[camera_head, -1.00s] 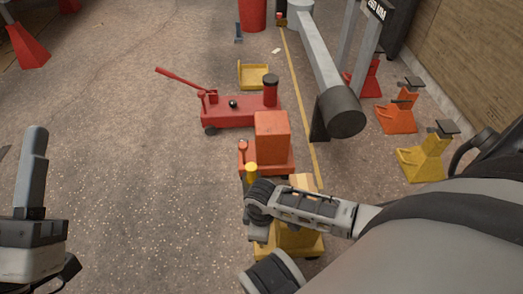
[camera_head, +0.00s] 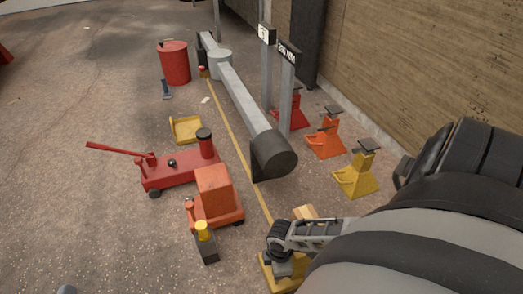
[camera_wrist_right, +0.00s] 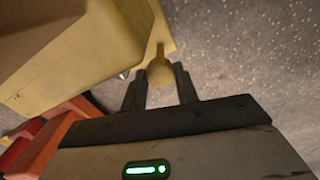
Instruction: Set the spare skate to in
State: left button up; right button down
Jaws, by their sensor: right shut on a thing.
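A yellow skate (camera_head: 270,281) stands low in the head view, partly hidden by my right arm. In the right wrist view its large yellow body (camera_wrist_right: 85,50) fills the upper left. My right gripper (camera_wrist_right: 160,90) is shut on a small yellow rounded lever (camera_wrist_right: 160,70) beside that body. In the head view the right gripper (camera_head: 278,264) is over the skate, and its fingertips are hard to make out. No in or out marking is readable.
An orange skate (camera_head: 214,195) with a red lever and a dark block (camera_head: 205,249) with a yellow top are left of the gripper. A red jack (camera_head: 180,170) is behind. A grey beam (camera_head: 240,95) and several stands (camera_head: 362,172) are beyond. Open floor lies left.

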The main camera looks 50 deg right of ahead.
pick_arm(q)
jog(key=shift+a+y, duration=0.15)
jog(key=shift+y, duration=0.15)
pick_arm(e)
jog(key=shift+s+d, duration=0.45)
jog(key=shift+d, duration=0.4)
jog(key=shift+s+d, duration=0.4)
jog(key=shift+d, duration=0.55)
jog(key=c, duration=1.1)
grip_release()
pick_arm(q)
jog(key=shift+f, duration=0.1)
pick_arm(e)
jog(key=shift+o, duration=0.2)
pick_arm(q)
jog(key=shift+s+a+f+m+g+y+p, duration=0.1)
jog(key=shift+a+f+m+g+y+p, duration=0.4)
jog(key=shift+p, duration=1.1)
jog(key=shift+s+a+f+m+g+y+p, duration=0.1)
jog(key=shift+a+f+g+y+p, duration=0.25)
jog(key=shift+f+g+y+p, duration=0.8)
jog(key=shift+s+a+f+m+g+h+p, duration=0.15)
jog(key=shift+a+f+m+p, duration=0.25)
jog(key=shift+p, duration=1.6)
pick_arm(e)
notch_tip(320, 180, up, 16)
